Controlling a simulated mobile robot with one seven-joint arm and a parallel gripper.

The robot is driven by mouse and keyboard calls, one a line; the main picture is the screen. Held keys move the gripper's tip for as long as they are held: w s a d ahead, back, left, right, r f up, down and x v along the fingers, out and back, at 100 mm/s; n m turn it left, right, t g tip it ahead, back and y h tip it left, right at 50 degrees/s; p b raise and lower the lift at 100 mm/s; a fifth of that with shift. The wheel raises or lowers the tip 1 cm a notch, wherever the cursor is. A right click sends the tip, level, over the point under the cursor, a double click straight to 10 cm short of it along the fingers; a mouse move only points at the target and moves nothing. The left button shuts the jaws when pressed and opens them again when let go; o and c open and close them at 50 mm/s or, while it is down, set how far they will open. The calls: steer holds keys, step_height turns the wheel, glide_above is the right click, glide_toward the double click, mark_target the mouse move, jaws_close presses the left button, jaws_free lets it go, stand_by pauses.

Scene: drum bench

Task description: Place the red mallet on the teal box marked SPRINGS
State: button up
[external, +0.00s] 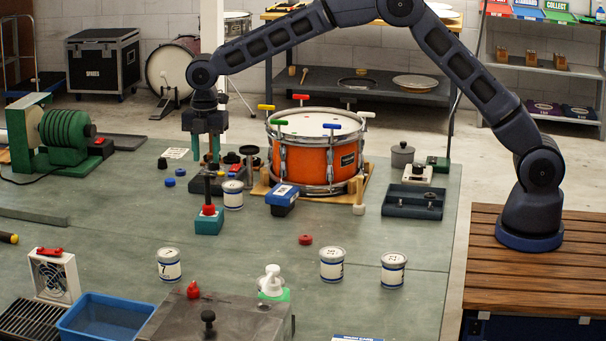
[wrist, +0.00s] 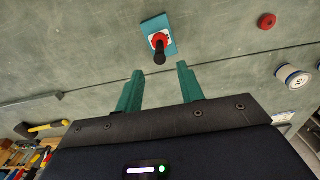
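The teal box (external: 209,227) stands on the green bench; it also shows in the wrist view (wrist: 172,24). No marking on it is readable. The red mallet (external: 208,210) stands on top of it, red head down and dark handle up. In the wrist view the mallet (wrist: 160,43) has its red head within the box's outline and its dark handle towards the camera. My gripper (external: 206,150) is above the mallet. Its green fingers in the wrist view (wrist: 158,90) are apart with nothing between them, clear of the handle.
An orange drum (external: 305,162) stands right of my gripper. A blue-topped box (external: 283,196) and a white can (external: 233,196) stand close right of the teal box. Several dark and blue knobs lie behind it. The bench in front is mostly clear, with a red disc (external: 305,240).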

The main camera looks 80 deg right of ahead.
step_height(320, 180, up, 2)
steer(key=shift+s+d+r, duration=0.1)
steer(key=shift+r, duration=0.05)
steer(key=s+d+r+m+t, duration=0.1)
steer(key=s+d+r+m, duration=0.3)
steer(key=s+r, duration=0.8)
steer(key=s+d+r+m+t, duration=0.1)
steer(key=s+d+r+m, duration=0.4)
steer(key=s, duration=1.1)
steer(key=s+d+f+m+t, duration=0.1)
steer(key=s+m, duration=0.3)
steer(key=s, duration=1.2)
steer(key=s+d+f+m+t, duration=0.1)
steer(key=s+m, duration=0.4)
steer(key=s, duration=1.1)
steer(key=shift+d+t, duration=0.3)
steer(key=shift+d, duration=0.3)
